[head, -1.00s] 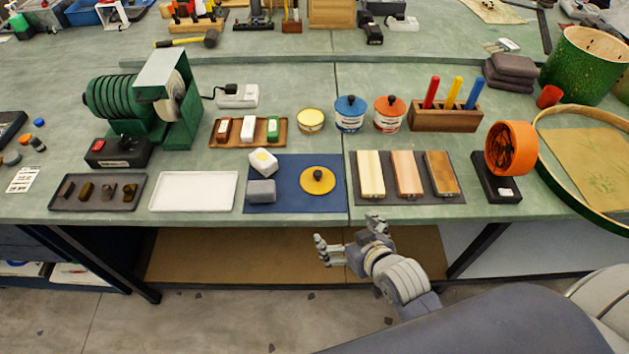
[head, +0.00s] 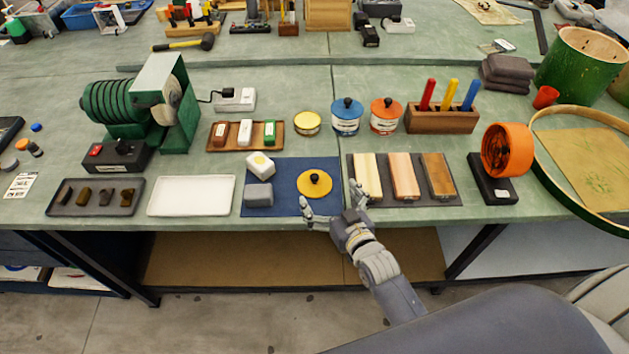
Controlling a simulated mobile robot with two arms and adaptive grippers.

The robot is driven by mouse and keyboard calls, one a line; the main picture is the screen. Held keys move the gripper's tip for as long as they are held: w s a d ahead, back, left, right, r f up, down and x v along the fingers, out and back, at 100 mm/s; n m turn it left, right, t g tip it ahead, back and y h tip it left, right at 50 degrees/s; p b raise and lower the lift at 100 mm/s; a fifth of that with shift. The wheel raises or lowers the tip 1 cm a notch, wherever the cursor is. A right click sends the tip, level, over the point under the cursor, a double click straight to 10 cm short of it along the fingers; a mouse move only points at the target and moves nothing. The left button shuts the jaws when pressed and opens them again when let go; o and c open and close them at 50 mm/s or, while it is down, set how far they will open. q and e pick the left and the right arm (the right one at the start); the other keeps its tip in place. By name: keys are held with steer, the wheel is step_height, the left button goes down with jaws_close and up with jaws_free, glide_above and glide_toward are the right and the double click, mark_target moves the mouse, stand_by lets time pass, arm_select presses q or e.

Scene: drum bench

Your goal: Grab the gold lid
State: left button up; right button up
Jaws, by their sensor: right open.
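The gold lid (head: 314,187) is a round yellow disc with a black knob on top. It lies on the right part of a dark blue mat (head: 280,173) near the bench's front edge. My right gripper (head: 332,200) is open and empty. Its fingertips point away from me at the front edge of the bench, with one finger just below the lid and the other to its right. I cannot tell whether the near finger touches the mat. My left gripper is not in view.
Right of the gripper is a dark tray (head: 417,200) with 3 wooden blocks. A white tray (head: 190,196) lies left. A yellow-topped tin (head: 307,123) and lidded jars stand behind.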

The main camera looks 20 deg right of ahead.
mark_target(316, 181)
steer(key=shift+p+x, duration=0.7)
steer(key=shift+x, duration=2.6)
steer(key=shift+a+f, duration=0.15)
steer(key=shift+s, duration=0.1)
steer(key=shift+c, duration=0.6)
steer(key=c, duration=1)
